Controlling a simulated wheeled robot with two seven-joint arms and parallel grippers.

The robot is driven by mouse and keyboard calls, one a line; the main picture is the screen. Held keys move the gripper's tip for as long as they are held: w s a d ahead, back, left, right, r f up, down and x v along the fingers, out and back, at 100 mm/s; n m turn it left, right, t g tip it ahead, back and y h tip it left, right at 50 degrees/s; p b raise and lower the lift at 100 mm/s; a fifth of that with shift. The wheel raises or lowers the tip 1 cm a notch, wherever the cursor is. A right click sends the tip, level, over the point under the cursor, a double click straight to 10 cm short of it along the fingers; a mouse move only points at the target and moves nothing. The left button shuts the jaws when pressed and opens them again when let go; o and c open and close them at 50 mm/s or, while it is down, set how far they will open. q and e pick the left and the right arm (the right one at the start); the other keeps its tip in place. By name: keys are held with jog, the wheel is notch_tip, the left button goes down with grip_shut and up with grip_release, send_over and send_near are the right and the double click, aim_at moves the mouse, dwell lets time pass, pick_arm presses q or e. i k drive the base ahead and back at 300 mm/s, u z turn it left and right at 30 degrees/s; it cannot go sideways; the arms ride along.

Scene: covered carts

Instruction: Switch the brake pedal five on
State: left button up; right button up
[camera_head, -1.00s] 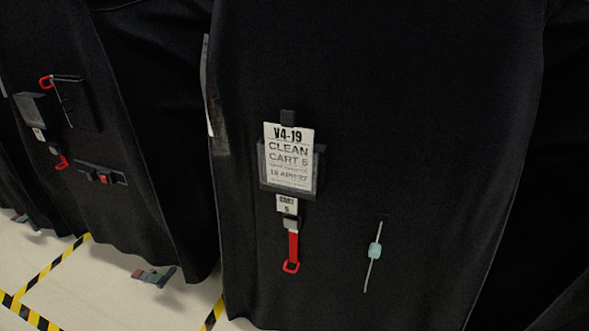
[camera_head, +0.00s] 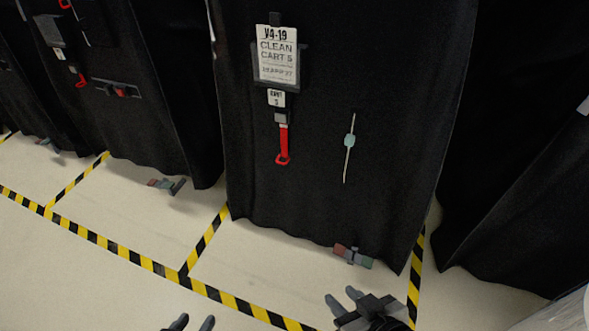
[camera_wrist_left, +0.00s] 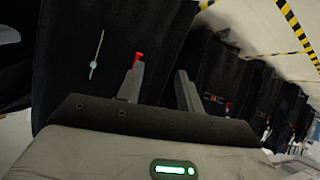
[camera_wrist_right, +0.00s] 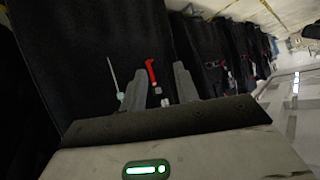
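A brake pedal (camera_head: 353,256) with a red end and a green end sticks out under the black cover of the cart (camera_head: 290,205) labelled "CLEAN CART 5" (camera_head: 277,55). My right gripper (camera_head: 345,300) is open and empty, in front of the pedal and lower in the head view. My left gripper (camera_head: 192,323) is open and empty at the bottom edge, left of the pedal; most of it is out of frame. The left wrist view shows its two fingers (camera_wrist_left: 160,85) apart, and the right wrist view shows the right fingers (camera_wrist_right: 160,90) apart. Neither gripper touches the pedal.
A red strap (camera_head: 283,145) and a thin rod with a pale green bead (camera_head: 349,141) hang on the cover. Another covered cart with its own pedal (camera_head: 167,185) stands to the left. Yellow-black tape (camera_head: 110,246) marks the clear floor in front.

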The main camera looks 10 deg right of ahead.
aim_at(340, 250)
jog(key=z, duration=0.45)
jog(key=i, duration=1.1)
jog(key=u, duration=0.45)
